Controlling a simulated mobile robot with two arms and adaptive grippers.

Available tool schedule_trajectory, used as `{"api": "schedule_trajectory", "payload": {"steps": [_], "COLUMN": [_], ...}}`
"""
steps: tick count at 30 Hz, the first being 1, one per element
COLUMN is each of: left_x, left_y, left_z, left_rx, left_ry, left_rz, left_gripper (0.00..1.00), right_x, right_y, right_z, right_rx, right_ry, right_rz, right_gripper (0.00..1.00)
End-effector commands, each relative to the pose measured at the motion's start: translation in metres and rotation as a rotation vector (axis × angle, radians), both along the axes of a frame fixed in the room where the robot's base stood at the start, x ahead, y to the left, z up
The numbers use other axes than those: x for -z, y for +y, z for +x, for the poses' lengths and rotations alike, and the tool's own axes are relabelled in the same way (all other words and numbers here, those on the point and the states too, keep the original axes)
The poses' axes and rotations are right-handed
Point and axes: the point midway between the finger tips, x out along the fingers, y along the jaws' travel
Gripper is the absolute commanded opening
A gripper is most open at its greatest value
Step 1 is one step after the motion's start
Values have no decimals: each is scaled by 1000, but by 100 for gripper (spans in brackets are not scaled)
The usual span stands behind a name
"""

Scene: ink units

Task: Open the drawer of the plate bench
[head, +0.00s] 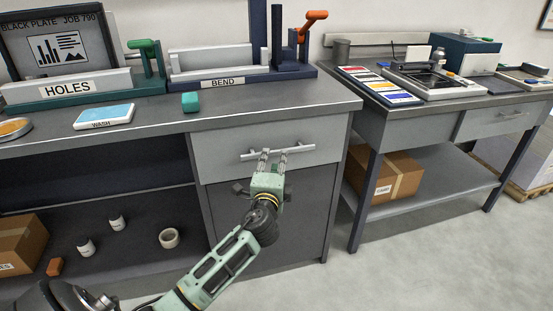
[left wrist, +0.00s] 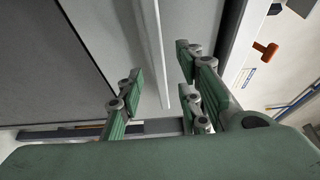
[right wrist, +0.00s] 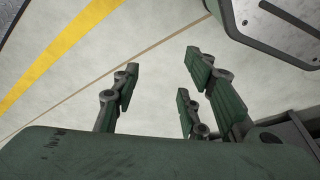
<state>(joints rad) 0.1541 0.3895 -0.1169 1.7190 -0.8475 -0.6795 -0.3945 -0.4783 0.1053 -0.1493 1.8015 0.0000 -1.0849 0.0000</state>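The plate bench (head: 228,120) stands at the left in the head view. Its grey drawer (head: 225,160) looks shut, its front in line with the cabinet. A bar handle (head: 308,148) runs across the drawer front. My left gripper (head: 273,156) is open at the handle, with its fingertips close to the bar. In the left wrist view the handle (left wrist: 151,45) runs between the spread fingers (left wrist: 155,80); I cannot tell if they touch it. My right gripper (right wrist: 160,80) is open and empty above the floor in the right wrist view.
A wash pad (head: 104,116) and a green block (head: 190,102) lie on the bench top, in front of the HOLES and BEND tools. A second table (head: 420,112) stands to the right, with a cardboard box (head: 400,175) on its shelf. Floor in front is clear.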

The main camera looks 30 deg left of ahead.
Motion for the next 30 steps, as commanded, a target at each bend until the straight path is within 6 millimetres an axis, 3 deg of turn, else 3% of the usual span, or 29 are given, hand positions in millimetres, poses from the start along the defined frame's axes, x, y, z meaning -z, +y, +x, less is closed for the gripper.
{"api": "schedule_trajectory", "payload": {"steps": [9, 19, 30], "left_x": [2, 1, 2], "left_y": [19, 21, 21], "left_z": [38, 42, 42], "left_rx": [0, 2, 2], "left_ry": [1, 2, 2], "left_rz": [-2, -3, -4], "left_gripper": [33, 33, 1], "right_x": [-17, -20, -20], "right_y": [0, 1, 1], "right_z": [5, 6, 6], "right_rx": [2, 2, 2], "right_ry": [-12, -13, -13], "right_rz": [1, 1, 2], "right_gripper": [40, 40, 40]}}
